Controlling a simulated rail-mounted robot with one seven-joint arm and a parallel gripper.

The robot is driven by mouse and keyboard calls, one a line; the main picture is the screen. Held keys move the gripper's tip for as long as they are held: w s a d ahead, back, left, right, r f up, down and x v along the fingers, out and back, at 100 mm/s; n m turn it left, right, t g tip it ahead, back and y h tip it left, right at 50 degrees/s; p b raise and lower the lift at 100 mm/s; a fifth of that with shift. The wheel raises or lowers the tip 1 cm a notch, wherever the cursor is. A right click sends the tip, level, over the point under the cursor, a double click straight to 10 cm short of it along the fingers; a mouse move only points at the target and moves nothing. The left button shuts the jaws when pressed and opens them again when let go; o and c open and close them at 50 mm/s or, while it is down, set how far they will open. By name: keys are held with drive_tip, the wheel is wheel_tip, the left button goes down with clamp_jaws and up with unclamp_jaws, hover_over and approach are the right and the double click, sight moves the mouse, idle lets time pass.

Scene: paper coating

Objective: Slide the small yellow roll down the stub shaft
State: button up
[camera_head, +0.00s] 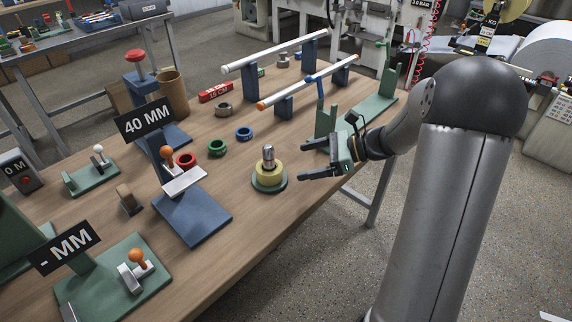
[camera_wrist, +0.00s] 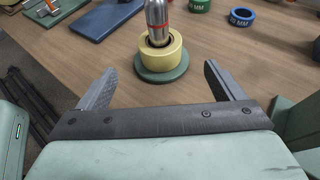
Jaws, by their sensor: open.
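The small yellow roll (camera_head: 269,174) sits around the stub shaft (camera_head: 268,153), low down by its round green base (camera_head: 262,187). The metal shaft stands upright and its rounded top rises out of the roll. In the wrist view the yellow roll (camera_wrist: 160,55) is ahead of my gripper, with the shaft (camera_wrist: 157,20) rising from it and the green base (camera_wrist: 163,73) below. My gripper (camera_head: 302,161) is open and empty, to the right of the roll and apart from it. In the wrist view both fingers (camera_wrist: 158,82) point toward the roll, one on each side.
Red (camera_head: 186,160), green (camera_head: 217,147) and blue (camera_head: 244,133) rings lie on the table (camera_head: 240,215) left of and behind the shaft. A blue stand with a "40 MM" sign (camera_head: 146,119) is to the left. Two white rods (camera_head: 306,82) on blue supports are behind.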

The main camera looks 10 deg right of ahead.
drive_tip(key=v, duration=0.6)
drive_tip(key=shift+a, duration=0.1)
drive_tip(key=s+a+r+n+g+h+p, duration=0.1)
drive_tip(key=s+a+n+g+h, duration=0.2)
drive_tip(key=s+a+n, duration=0.3)
drive_tip(key=s+a+n+h+p, duration=0.1)
drive_tip(key=s+n+h+p, duration=0.2)
drive_tip(key=s+n+h, duration=0.6)
drive_tip(key=s+n, duration=0.6)
drive_tip(key=s, duration=0.3)
drive_tip(key=shift+s+n+h, duration=0.15)
drive_tip(key=shift+n+h, duration=0.15)
